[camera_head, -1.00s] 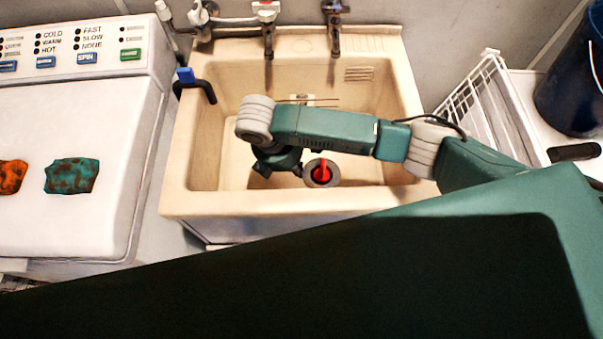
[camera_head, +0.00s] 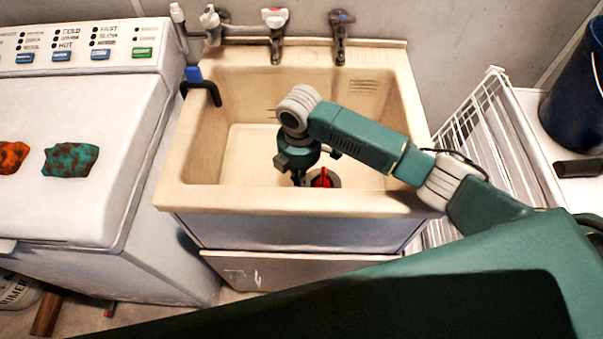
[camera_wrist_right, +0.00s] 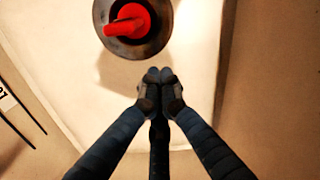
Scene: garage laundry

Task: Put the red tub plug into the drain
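The red tub plug (camera_head: 322,180) is at the round grey drain (camera_head: 335,181) in the sink floor, with its red handle sticking up. In the right wrist view the red plug (camera_wrist_right: 130,20) lies inside the dark metal ring of the drain (camera_wrist_right: 153,47); I cannot tell how deep it sits. My right gripper (camera_head: 298,180) points down into the sink, just left of the plug in the head view. In the wrist view its fingertips (camera_wrist_right: 159,77) are together, with nothing between them, apart from the plug. My left gripper is not in view.
The beige sink (camera_head: 290,201) has raised walls around my right arm, and taps (camera_head: 277,40) at its back. A white washer (camera_head: 75,190) stands left with cloths on it. A white wire rack (camera_head: 490,135) and a dark blue bucket (camera_head: 575,100) are at right.

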